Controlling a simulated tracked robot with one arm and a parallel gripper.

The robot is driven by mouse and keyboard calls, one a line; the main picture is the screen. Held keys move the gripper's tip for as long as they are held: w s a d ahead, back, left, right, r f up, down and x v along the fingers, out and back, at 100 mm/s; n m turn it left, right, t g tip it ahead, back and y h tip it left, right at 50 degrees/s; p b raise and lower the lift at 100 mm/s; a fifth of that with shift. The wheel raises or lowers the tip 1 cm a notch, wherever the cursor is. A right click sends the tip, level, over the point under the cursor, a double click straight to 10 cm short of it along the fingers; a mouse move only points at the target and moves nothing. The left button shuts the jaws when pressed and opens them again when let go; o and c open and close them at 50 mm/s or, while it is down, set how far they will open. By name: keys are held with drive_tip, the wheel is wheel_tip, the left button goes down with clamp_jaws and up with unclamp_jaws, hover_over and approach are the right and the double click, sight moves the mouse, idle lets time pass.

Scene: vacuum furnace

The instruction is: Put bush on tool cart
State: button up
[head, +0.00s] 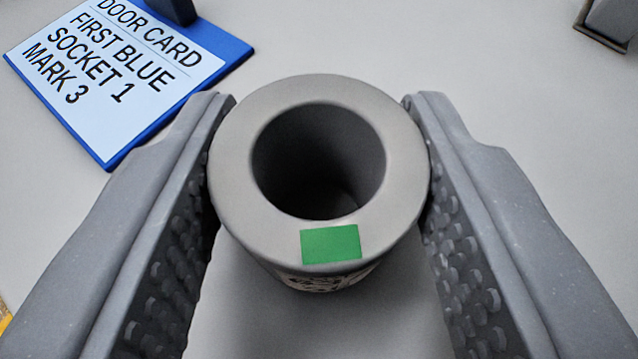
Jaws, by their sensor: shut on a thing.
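The bush (237,155) is a thick grey ring-shaped cylinder with an open bore. A green rectangle marks its top face on the near side, and dark markings show partly on its side below. It stands upright between the two fingers of my gripper (319,140). The gripper is shut on it, with a finger touching the left and the right side. I cannot tell whether its bottom rests on the pale surface (500,60) below. No tool cart can be made out.
A blue-edged card (120,70) at the upper left reads "DOOR CARD FIRST BLUE SOCKET 1 MARK 3". A dark object (172,10) stands at its top edge. A grey block-like object (612,20) is in the upper right corner. The surface between them is clear.

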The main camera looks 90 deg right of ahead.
drive_tip(key=o, duration=1.2)
drive_tip(key=shift+c, duration=0.2)
drive_tip(key=shift+r, duration=0.1)
drive_tip(key=p+v, duration=0.3)
drive_tip(key=v, duration=0.9)
drive_tip(key=shift+s, duration=0.1)
